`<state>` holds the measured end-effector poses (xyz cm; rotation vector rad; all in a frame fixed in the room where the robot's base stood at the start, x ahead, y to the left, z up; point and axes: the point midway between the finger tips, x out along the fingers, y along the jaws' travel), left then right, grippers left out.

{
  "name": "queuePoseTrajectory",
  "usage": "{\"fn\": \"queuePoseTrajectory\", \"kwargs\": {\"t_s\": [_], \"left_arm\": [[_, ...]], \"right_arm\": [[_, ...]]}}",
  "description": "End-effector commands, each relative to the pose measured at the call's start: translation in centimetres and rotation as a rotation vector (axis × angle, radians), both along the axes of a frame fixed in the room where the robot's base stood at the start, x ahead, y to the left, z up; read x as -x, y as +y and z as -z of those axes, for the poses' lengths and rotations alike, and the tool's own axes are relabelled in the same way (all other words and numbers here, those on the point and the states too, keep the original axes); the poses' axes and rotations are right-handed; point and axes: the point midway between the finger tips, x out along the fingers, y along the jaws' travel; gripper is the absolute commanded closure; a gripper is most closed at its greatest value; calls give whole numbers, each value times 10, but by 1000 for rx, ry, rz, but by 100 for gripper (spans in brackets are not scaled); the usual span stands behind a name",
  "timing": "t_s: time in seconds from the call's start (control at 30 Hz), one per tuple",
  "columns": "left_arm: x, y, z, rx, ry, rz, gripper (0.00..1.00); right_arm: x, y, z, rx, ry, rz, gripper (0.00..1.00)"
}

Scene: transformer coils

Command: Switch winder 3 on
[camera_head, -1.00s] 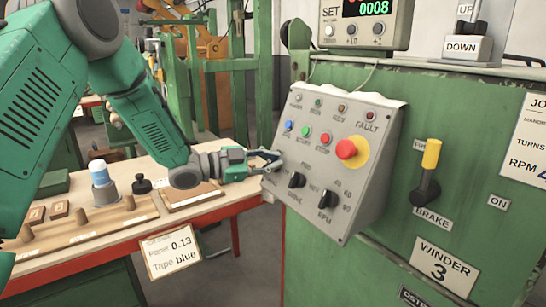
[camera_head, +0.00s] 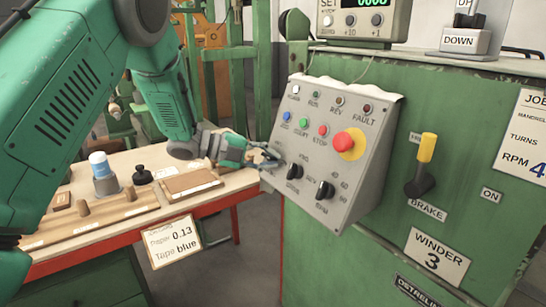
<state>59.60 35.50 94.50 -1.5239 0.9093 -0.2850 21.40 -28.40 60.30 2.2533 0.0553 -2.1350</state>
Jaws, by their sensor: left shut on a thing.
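The grey sloped control box (camera_head: 331,222) is on the green cabinet of winder 3, whose white label (camera_head: 437,259) is at lower right. My left gripper (camera_head: 268,160) is at the box's left edge, its fingers closed on a part there that they hide. Two black selector knobs (camera_head: 294,171) and (camera_head: 325,190) are to the right of the fingers. A blue button (camera_head: 286,116), a green button (camera_head: 304,124), a red button (camera_head: 322,130) and a red mushroom button on yellow (camera_head: 346,144) are above. The power lamp (camera_head: 296,90) looks whitish. My right gripper is not in view.
A brake lever with a yellow grip (camera_head: 424,158) stands on the cabinet front, an ON label (camera_head: 491,195) to its right. A counter box (camera_head: 362,25) is above.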

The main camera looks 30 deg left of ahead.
Motion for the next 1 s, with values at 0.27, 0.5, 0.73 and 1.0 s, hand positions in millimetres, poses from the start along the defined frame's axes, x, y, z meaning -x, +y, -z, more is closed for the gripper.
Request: {"fn": "queuePoseTrajectory", "kwargs": {"t_s": [0.27, 0.5, 0.73, 1.0], "left_arm": [[-1, 7, 2, -67, -23, 11, 100], [-2, 7, 1, -75, -30, 13, 100], [-2, 8, 0, -74, -32, 11, 88], [0, 4, -1, -72, -33, 17, 70]], "right_arm": [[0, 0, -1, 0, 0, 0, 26], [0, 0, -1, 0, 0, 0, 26], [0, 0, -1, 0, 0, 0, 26], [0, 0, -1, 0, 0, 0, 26]]}}
